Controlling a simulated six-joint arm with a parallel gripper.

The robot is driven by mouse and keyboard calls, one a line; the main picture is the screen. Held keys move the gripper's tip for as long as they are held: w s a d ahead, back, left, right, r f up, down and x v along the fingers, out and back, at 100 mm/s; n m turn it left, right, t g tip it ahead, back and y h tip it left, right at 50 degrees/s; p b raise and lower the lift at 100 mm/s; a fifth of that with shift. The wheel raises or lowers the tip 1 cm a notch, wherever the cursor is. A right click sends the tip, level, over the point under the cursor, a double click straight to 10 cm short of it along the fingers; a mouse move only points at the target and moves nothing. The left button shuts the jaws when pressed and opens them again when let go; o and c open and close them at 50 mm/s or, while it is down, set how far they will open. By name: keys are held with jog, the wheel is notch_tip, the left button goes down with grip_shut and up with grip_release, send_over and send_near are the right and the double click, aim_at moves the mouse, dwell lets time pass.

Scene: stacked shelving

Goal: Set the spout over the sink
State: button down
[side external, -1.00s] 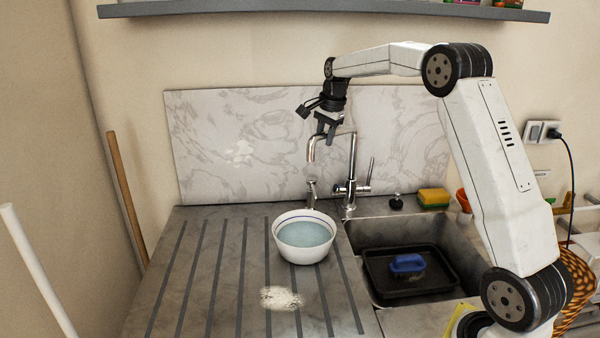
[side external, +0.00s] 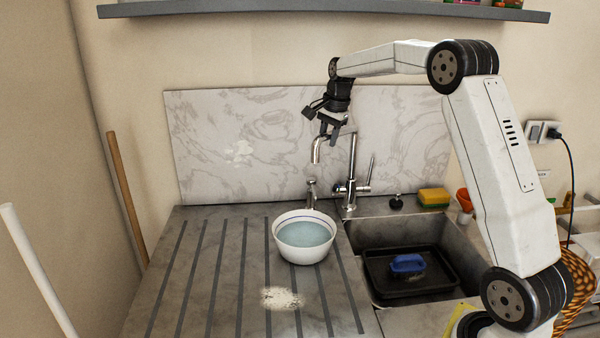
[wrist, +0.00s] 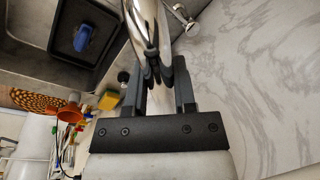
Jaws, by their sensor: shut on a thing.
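The chrome tap's spout (side external: 317,152) arches from its upright post and its tip hangs over the drainer, above the back of the white bowl. It also shows in the wrist view (wrist: 144,24). My gripper (side external: 329,134) is shut on the spout near the top of its arch; in the wrist view its two dark fingers (wrist: 161,84) lie either side of the chrome tube. The sink (side external: 443,232) is to the right of the tap, with a black tray (side external: 400,289) inside.
A white bowl of water (side external: 304,254) stands on the grooved drainer below the spout. A blue-handled brush (side external: 407,263) lies in the tray. A yellow sponge (side external: 433,197) and black plug (side external: 396,202) sit behind the sink. A shelf (side external: 330,10) runs above.

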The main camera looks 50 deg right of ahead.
jog(key=s+d+n+y, duration=0.2)
jog(key=s+d+n, duration=0.3)
jog(key=s+n, duration=0.4)
jog(key=s+d+n+g, duration=0.2)
jog(key=s+d+n, duration=0.3)
jog(key=d+n, duration=0.3)
jog(key=d, duration=0.2)
jog(key=shift+s+d, duration=0.4)
jog(key=shift+r, duration=0.1)
jog(key=shift+c, duration=2.2)
grip_release()
